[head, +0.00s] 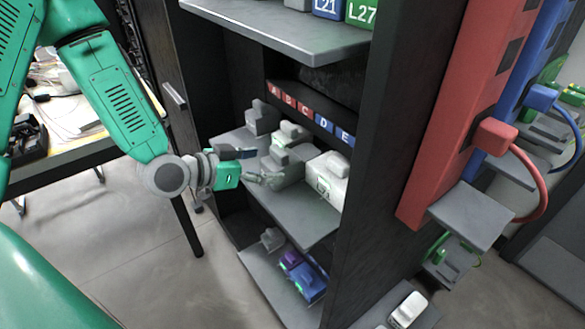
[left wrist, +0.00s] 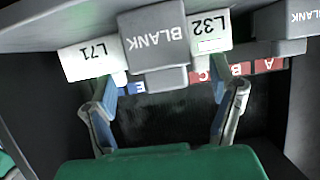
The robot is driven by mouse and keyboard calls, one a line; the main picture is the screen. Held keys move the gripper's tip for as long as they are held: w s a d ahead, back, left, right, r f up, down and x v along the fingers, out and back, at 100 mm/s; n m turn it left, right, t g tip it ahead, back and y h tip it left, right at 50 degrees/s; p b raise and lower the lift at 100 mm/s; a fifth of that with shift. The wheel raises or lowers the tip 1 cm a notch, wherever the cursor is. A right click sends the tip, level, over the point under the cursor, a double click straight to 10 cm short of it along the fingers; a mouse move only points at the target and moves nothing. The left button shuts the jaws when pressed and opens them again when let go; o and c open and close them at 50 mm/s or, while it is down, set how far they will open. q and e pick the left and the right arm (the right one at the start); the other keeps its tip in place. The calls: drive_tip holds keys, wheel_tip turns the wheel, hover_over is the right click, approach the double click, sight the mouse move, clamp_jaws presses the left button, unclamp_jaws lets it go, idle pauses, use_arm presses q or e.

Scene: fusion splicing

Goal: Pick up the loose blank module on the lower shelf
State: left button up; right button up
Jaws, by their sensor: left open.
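A grey blank module (head: 287,160) sits on the shelf (head: 300,222) under the letter strip, between two white modules. In the left wrist view the picture is upside down, and this module (left wrist: 157,45) reads BLANK between L71 (left wrist: 85,62) and L32 (left wrist: 210,30). A second grey blank module (head: 260,116) stands at the far left of that shelf; it also shows in the left wrist view (left wrist: 287,28). My left gripper (head: 258,166) is open and empty, in front of the middle blank module, its fingers (left wrist: 170,98) spread wider than it. My right gripper is not in view.
An upper shelf (head: 285,35) with labelled modules overhangs. The bottom shelf (head: 255,268) holds a small grey piece (head: 272,238) and purple and blue modules (head: 308,284). A dark cabinet wall (head: 375,150) closes the right side. A cluttered table (head: 75,130) stands left.

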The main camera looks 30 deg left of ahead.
sight(284, 164)
use_arm(q)
drive_tip(key=shift+w+d+f, duration=0.2)
drive_tip(key=shift+w+d, duration=0.25)
drive_tip(key=w+f, duration=0.1)
drive_tip(key=w+b, duration=0.1)
drive_tip(key=w+f, duration=0.1)
drive_tip(key=w, duration=0.1)
drive_tip(key=shift+d+f+b, duration=0.25)
drive_tip(key=shift+f+b, duration=0.1)
drive_tip(key=shift+b, duration=0.05)
drive_tip(key=shift+w+d+r, duration=0.1)
drive_tip(key=shift+d+r, duration=0.05)
drive_tip(key=shift+d, duration=0.2)
drive_tip(key=shift+c, duration=0.4)
drive_tip(key=c, duration=1.2)
